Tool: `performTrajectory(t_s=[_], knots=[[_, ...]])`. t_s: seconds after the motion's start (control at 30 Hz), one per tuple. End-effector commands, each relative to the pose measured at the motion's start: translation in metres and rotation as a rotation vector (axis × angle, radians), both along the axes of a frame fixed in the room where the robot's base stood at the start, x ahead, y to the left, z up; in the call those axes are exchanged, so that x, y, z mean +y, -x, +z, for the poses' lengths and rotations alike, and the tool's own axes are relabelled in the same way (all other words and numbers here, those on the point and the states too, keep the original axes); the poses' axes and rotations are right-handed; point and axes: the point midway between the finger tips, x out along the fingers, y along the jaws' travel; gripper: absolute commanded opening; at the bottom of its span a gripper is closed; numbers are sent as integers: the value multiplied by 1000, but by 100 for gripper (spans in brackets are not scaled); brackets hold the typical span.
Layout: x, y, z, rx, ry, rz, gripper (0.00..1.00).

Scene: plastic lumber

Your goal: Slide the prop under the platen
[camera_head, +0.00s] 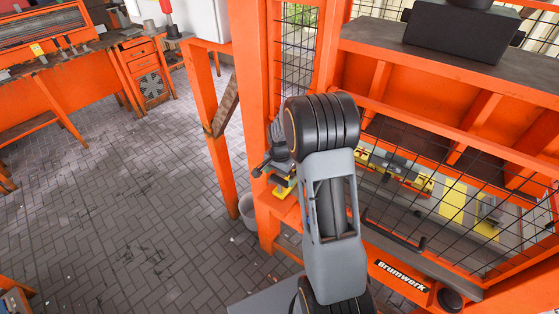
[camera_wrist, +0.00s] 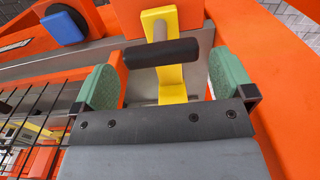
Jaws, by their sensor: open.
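My gripper (camera_wrist: 166,62) is open, with one green pad on each side of the wrist view. Between the pads is a black cylindrical bar (camera_wrist: 160,53) on a yellow piece (camera_wrist: 171,82), which I take to be the prop. The bar lies crosswise, with a gap to each pad. The yellow piece also shows in the head view (camera_head: 283,191), just below my gripper (camera_head: 272,165), at the orange frame. I cannot make out for certain which part is the platen; the inside of the machine is partly hidden by mesh.
The orange machine frame (camera_head: 257,120) stands close around my gripper. A black mesh guard (camera_head: 400,185) covers the front at right, above a Brumwerk label (camera_head: 401,275). A bucket (camera_head: 248,212) stands on the floor. Open floor (camera_head: 110,200) lies left.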

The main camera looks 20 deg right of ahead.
Motion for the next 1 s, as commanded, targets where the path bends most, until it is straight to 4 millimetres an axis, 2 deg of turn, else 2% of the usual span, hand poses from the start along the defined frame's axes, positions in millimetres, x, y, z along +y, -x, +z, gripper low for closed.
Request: performTrajectory(t_s=[0.3,0.5,0.7,1.0], knots=[[0,0,65,-4,1,0,100],[0,0,97,-3,1,1,100],[0,0,114,-1,0,1,100],[0,1,118,0,0,1,100]])
